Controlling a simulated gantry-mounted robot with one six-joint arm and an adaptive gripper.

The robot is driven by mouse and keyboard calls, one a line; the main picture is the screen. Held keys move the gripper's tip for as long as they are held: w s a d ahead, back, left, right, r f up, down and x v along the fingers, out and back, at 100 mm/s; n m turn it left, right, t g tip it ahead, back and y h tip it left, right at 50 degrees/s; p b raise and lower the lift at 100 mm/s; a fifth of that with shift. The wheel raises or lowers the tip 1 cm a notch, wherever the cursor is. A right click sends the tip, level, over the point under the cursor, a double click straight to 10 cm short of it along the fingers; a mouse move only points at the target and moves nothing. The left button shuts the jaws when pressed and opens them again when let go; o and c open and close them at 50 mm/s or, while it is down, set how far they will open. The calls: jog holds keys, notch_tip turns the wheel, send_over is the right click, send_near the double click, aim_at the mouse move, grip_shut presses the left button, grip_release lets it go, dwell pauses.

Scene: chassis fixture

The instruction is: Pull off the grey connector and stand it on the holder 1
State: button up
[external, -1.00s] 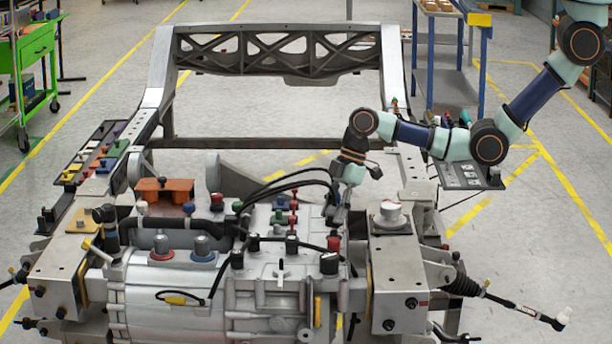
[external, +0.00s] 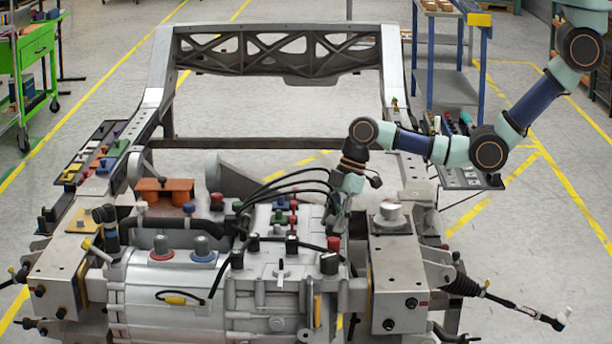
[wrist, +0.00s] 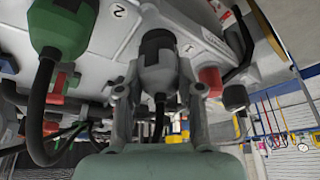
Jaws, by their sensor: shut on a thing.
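My gripper (wrist: 158,88) is shut on the grey connector (wrist: 157,65), with one finger on each side of its body. The connector has a dark upper part and a dark cable (wrist: 158,118) running from its lower end. Whether it is still seated in a socket cannot be told. In the external view my gripper (external: 342,210) is low over the right side of the silver housing (external: 285,255), and the connector is too small to make out there. Numbers 1 and 2 are marked on the pale surface in the wrist view. I cannot identify holder 1.
A green connector (wrist: 62,25) with a thick cable is left of my gripper in the wrist view. A red plug (wrist: 211,80) is close on the right. Several black cables (external: 290,185) arch beside my gripper. A round grey knob (external: 390,211) stands to the right.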

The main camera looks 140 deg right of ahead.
jog(key=shift+f+b, duration=0.3)
jog(key=shift+f, duration=0.15)
jog(key=o, duration=1.2)
jog(key=shift+c, duration=0.2)
notch_tip(320, 180, up, 6)
jog(key=p, duration=0.6)
jog(key=shift+r, duration=0.1)
